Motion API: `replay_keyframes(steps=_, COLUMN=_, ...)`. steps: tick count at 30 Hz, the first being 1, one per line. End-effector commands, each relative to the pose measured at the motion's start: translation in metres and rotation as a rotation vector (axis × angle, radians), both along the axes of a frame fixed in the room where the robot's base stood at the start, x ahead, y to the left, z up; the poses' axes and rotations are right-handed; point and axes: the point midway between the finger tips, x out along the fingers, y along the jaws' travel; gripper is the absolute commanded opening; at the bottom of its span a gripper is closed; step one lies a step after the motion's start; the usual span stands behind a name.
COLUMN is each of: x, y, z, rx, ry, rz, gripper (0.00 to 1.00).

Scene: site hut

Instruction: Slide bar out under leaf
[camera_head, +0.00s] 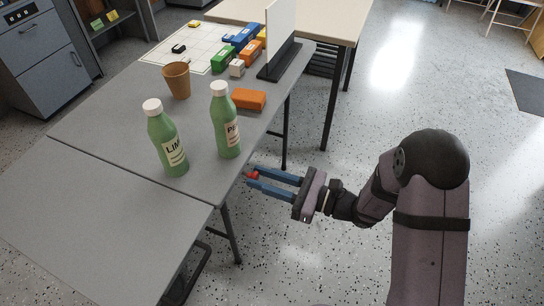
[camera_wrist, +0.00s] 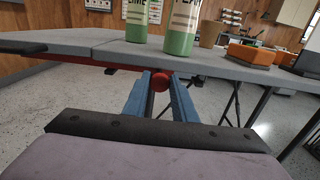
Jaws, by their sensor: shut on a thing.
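The grey hinged leaf (camera_head: 95,235) is at the lower left, joined to the grey table (camera_head: 185,120) along a seam. It looks about level with the tabletop. In the wrist view the leaf (camera_wrist: 65,38) is on the left, with the red bar (camera_wrist: 95,61) running beneath the leaf and table edge. A round red knob (camera_wrist: 160,82) sits at the bar's near end; it also shows in the head view (camera_head: 252,174). My gripper (camera_head: 249,177) is shut on the knob beside the table's edge. The bar's far end is hard to make out.
Two green bottles, one (camera_head: 168,146) near the seam and one (camera_head: 226,128) nearer the edge, stand on the table. A brown cup (camera_head: 177,80), an orange block (camera_head: 249,99) and a white upright panel (camera_head: 280,35) stand further back. A table leg (camera_head: 231,236) is near my gripper.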

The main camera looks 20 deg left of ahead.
Motion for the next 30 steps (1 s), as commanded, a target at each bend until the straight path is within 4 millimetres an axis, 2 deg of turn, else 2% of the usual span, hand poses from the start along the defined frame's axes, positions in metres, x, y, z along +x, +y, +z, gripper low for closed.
replay_keyframes(steps=1, x=-0.009, y=0.0, z=0.001, rx=0.001, ry=0.004, rz=0.004, gripper=0.0)
replay_keyframes(steps=6, x=-0.024, y=0.0, z=0.0, rx=0.001, ry=0.002, rz=0.003, gripper=0.0)
replay_keyframes(steps=18, x=-0.03, y=0.0, z=-0.001, rx=0.0, ry=0.005, rz=0.008, gripper=0.0)
replay_keyframes(steps=19, x=-0.03, y=0.0, z=-0.001, rx=0.0, ry=0.005, rz=0.008, gripper=0.27)
replay_keyframes(steps=21, x=-0.03, y=0.0, z=-0.001, rx=0.0, ry=0.005, rz=0.008, gripper=0.43)
replay_keyframes(steps=30, x=-0.027, y=0.0, z=-0.001, rx=0.0, ry=0.002, rz=0.002, gripper=0.43)
